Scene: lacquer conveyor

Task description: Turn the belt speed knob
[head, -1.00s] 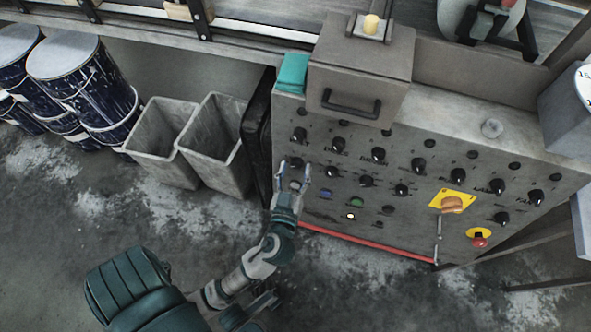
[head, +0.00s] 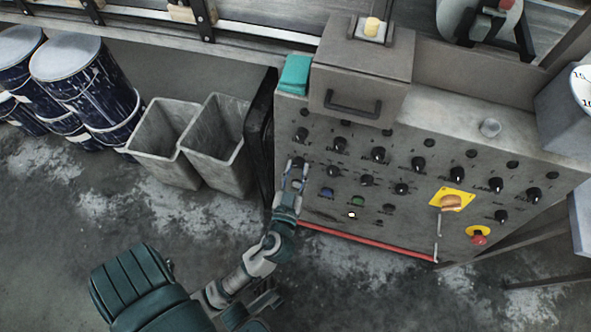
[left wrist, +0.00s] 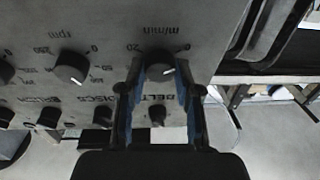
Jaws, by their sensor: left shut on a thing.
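The belt speed knob (left wrist: 160,66) is dark and round with a white pointer line, on the grey control panel (head: 420,225). In the left wrist view the panel is upside down; "m/min", 0 and 20 stand around this knob and "BELT" is beside it. My left gripper (left wrist: 160,80) is shut on the knob, one finger on each side. In the head view my left gripper (head: 294,172) reaches the panel's left end, and its fingers partly hide the knob (head: 298,162). My right gripper is not in view.
Another knob (left wrist: 157,115) is close to the fingers, and an rpm knob (left wrist: 71,67) is beside them. A red emergency button (head: 479,239) and yellow-plated switch (head: 452,202) are farther right. Grey bins (head: 215,155) stand left of the panel.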

